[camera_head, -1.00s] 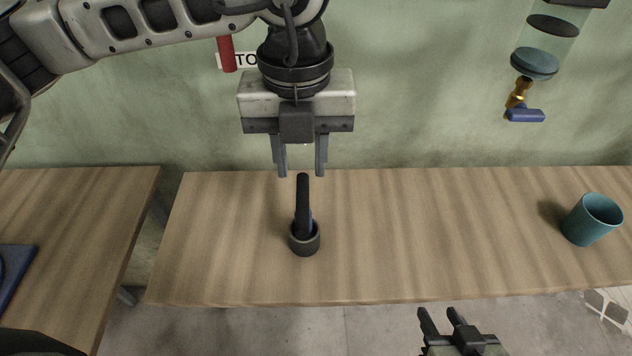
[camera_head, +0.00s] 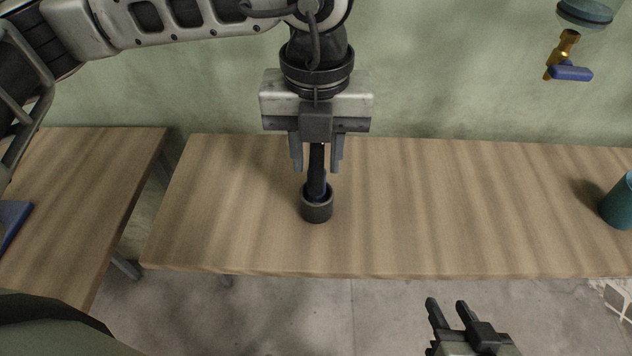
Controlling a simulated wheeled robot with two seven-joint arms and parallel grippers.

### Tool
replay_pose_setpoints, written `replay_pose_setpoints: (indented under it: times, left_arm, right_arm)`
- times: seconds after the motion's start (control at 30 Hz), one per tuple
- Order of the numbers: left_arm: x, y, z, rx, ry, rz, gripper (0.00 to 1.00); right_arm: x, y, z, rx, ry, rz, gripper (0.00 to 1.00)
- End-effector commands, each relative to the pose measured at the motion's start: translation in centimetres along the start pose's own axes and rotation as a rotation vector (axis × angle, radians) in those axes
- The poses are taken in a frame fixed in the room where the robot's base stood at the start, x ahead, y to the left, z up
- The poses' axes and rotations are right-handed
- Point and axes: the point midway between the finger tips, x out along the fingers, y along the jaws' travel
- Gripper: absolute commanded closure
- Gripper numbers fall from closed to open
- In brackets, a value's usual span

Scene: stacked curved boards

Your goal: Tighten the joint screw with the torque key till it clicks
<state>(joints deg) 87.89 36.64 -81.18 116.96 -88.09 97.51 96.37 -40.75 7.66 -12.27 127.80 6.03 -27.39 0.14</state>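A black-handled tool (camera_head: 317,180), which looks like the torque key, stands upright in a small dark round holder (camera_head: 317,211) on the wooden table. Some blue shows on its lower part. My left gripper (camera_head: 317,168) points down over it, with one finger on each side of the handle's upper end. Gaps show between the fingers and the handle, so it is open. My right gripper (camera_head: 449,304) is open and empty, low in the picture in front of the table. I cannot make out the joint screw in this view.
The long table (camera_head: 430,210) is mostly clear. A teal cup (camera_head: 620,203) stands at its right end. A brass tap with a blue lever (camera_head: 570,73) hangs at the back wall. A second table (camera_head: 85,190) at the left holds a blue item (camera_head: 10,222), across a gap.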

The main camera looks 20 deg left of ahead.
Motion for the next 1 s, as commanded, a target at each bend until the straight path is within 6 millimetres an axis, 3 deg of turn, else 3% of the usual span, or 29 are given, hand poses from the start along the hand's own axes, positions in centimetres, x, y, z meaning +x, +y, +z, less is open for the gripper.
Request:
replay_pose_setpoints:
  times: [0.13,0.27,0.57,1.0]
  left_arm:
    - [-0.1,0.0,0.0,0.0,0.0,0.0,0.69]
    - [-0.1,0.0,0.0,0.0,0.0,0.0,1.0]
    - [-0.2,0.0,0.0,0.0,0.0,0.0,1.0]
    - [-2.7,0.0,0.0,0.0,-0.001,-0.002,1.0]
  right_arm:
    - [0.0,0.0,-0.1,-0.001,0.001,0.0,0.62]
    - [0.0,0.0,-0.1,-0.001,0.002,0.0,0.62]
    - [0.0,0.0,-0.2,-0.004,0.004,-0.001,0.62]
    - [-0.6,-0.2,-1.2,-0.005,0.004,-0.002,0.62]
